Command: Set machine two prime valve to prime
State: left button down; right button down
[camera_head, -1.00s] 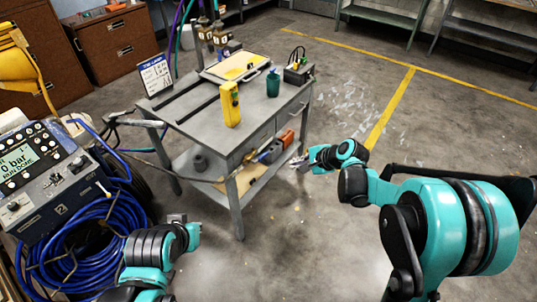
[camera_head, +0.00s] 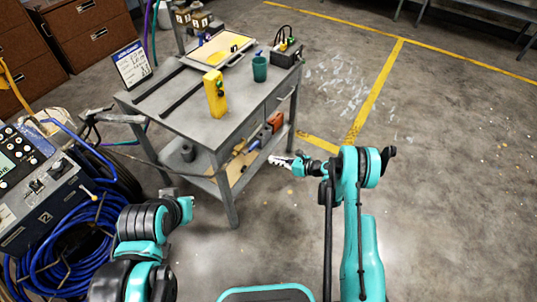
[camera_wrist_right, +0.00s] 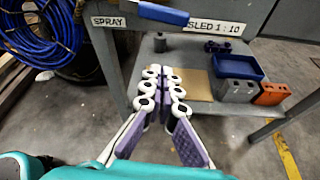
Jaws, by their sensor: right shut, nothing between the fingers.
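The machine marked 2 (camera_head: 45,218) stands at the left edge, a dark control box with a screen, knobs and a small lever with a pale tip (camera_head: 88,193) on its side. I cannot tell whether this lever is the prime valve or how it is set. My left gripper (camera_head: 168,193) is to the right of the machine, apart from it; its fingers are too small to read. My right gripper (camera_head: 281,160) is in front of the workbench's right side, far from the machine. In the right wrist view its fingers (camera_wrist_right: 162,90) are shut and empty.
A blue hose coil (camera_head: 65,245) lies below the machine. Open floor is at the right.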

aim_at(252, 148)
jog(key=b+x, duration=0.3)
jog(key=x, duration=0.6)
jog(key=r, duration=0.2)
jog(key=r+b, duration=0.1)
jog(key=shift+w+d+r, duration=0.2)
jog(key=shift+d+r, duration=0.05)
jog(key=shift+r, duration=0.15)
jog(key=shift+w+d+r+n, duration=0.1)
jog(key=shift+w+r+n, duration=0.1)
jog(key=shift+r, duration=0.35)
jog(key=shift+w+d+r+n, duration=0.1)
jog(key=shift+r+n, duration=0.1)
jog(key=shift+r, duration=0.3)
jog(key=shift+a, duration=0.1)
